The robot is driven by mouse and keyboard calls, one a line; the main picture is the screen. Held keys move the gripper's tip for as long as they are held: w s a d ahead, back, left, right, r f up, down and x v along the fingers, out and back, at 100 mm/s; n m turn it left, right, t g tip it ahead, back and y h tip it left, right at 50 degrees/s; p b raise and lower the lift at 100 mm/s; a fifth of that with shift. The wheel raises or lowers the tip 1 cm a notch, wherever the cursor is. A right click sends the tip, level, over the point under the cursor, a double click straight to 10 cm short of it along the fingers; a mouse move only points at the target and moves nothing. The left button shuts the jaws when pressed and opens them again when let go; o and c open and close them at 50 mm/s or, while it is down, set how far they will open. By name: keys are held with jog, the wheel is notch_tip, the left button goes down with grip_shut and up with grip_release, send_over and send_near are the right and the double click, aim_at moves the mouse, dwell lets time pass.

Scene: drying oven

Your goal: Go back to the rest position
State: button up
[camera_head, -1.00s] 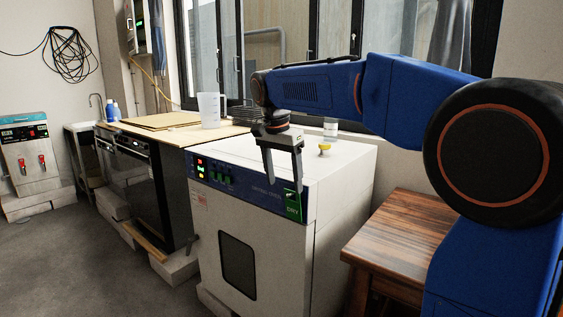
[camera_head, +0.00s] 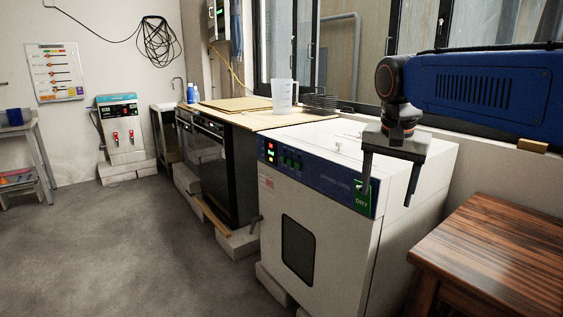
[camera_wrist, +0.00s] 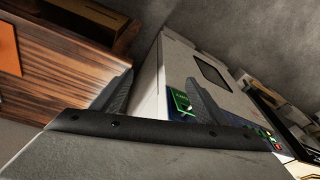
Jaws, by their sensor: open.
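My gripper (camera_head: 389,176) is open and empty, pointing down in the head view. It hangs in front of the right part of the drying oven (camera_head: 325,185), near the green DRY label. From this view I cannot tell how far it is from the oven. In the wrist view, my gripper's two fingers (camera_wrist: 160,97) stand apart with nothing between them. The oven (camera_wrist: 190,65) and its green label (camera_wrist: 181,103) show beyond them. The oven's door with its dark window is shut.
A wooden table (camera_head: 505,245) stands to the right of the oven. A clear measuring jug (camera_head: 284,97) stands on the wooden counter (camera_head: 240,117) to the left. A dispenser (camera_head: 122,130) stands against the far wall. The grey floor (camera_head: 140,240) at the left is open.

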jog(key=s+d+f+n+t, duration=0.1)
jog(key=s+d+f+n, duration=0.1)
jog(key=s+f, duration=0.8)
jog(key=s+d+f+n+t+y, duration=0.1)
jog(key=s+f+n, duration=0.3)
jog(key=s+f, duration=0.6)
jog(key=shift+s+d+n, duration=0.3)
jog(key=shift+d+n, duration=0.1)
jog(key=shift+d, duration=0.1)
